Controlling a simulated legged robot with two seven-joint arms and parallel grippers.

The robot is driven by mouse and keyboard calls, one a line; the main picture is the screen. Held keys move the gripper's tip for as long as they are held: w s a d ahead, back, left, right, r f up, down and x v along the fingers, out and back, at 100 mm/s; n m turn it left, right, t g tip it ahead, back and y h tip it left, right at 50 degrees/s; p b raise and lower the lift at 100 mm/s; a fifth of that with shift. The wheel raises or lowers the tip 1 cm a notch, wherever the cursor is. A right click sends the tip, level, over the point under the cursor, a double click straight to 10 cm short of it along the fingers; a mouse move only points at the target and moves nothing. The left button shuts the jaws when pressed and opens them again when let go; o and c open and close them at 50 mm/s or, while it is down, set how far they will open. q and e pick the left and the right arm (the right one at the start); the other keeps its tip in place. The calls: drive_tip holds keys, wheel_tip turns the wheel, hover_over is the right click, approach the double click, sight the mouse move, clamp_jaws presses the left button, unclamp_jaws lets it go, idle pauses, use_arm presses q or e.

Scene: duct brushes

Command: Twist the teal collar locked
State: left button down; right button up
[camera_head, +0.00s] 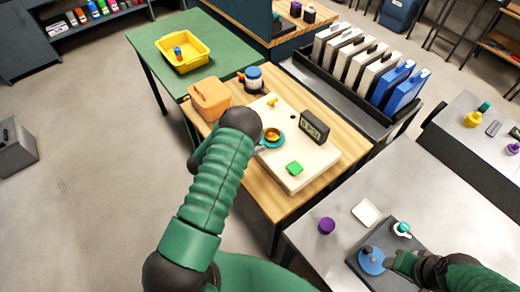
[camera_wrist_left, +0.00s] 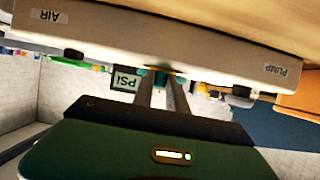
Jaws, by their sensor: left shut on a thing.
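The teal collar (camera_head: 273,145) sits around a brass-coloured fitting (camera_head: 271,134) on top of a cream box (camera_head: 300,172) on the wooden bench. My left gripper (camera_head: 261,148) reaches the collar's near left side, mostly hidden by my forearm. In the left wrist view, its two grey fingers (camera_wrist_left: 163,88) run up to a bit of teal (camera_wrist_left: 158,73) at the box edge and are closed on it. My right gripper (camera_head: 392,262) is beside a blue disc (camera_head: 371,260) on a dark plate at the bottom right; its fingers are too small to read.
A purple knob (camera_head: 327,226) and a white square (camera_head: 366,212) lie on the grey table.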

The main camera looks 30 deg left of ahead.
use_arm(q)
drive_tip(key=shift+w+a+m+h, duration=0.2)
drive_tip(key=shift+a+m+h, duration=0.25)
drive_tip(key=shift+m+h, duration=0.25)
drive_tip(key=c, duration=1.3)
unclamp_jaws()
drive_tip(key=shift+w+g, duration=0.1)
drive_tip(key=shift+g, duration=0.2)
drive_tip(key=b+v, duration=0.1)
drive_tip(key=v, duration=1.5)
drive_tip(key=shift+s+a, duration=0.25)
drive_tip(key=shift+s, duration=0.05)
